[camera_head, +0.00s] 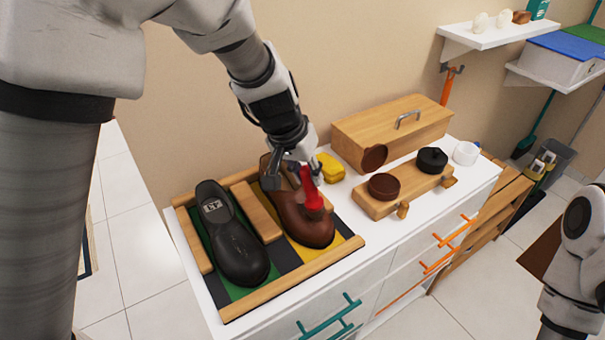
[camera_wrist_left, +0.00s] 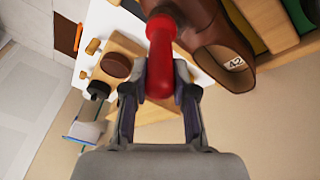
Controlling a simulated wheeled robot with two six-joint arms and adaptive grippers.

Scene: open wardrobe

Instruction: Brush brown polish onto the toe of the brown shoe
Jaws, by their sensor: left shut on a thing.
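The brown shoe (camera_head: 308,228) lies in the wooden tray on the yellow strip, toe toward the tray's front edge. My left gripper (camera_head: 302,172) is over this shoe and shut on the red handle of the brush (camera_head: 313,196). The brush points down at the front upper part of the shoe; I cannot tell whether it touches. The wrist view shows the gripper (camera_wrist_left: 160,95) around the red handle (camera_wrist_left: 161,60), with the brown shoe (camera_wrist_left: 205,25) beside it. The open brown polish tin (camera_head: 384,186) sits on a wooden stand. My right arm shows at the right edge; its gripper is out of view.
A black shoe (camera_head: 238,245) lies left of the brown one in the tray (camera_head: 300,284). A yellow sponge (camera_head: 331,168) is behind. A black tin (camera_head: 432,160), a brown lid (camera_head: 374,157), a white round container (camera_head: 466,153) and a wooden box (camera_head: 385,122) stand to the right.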

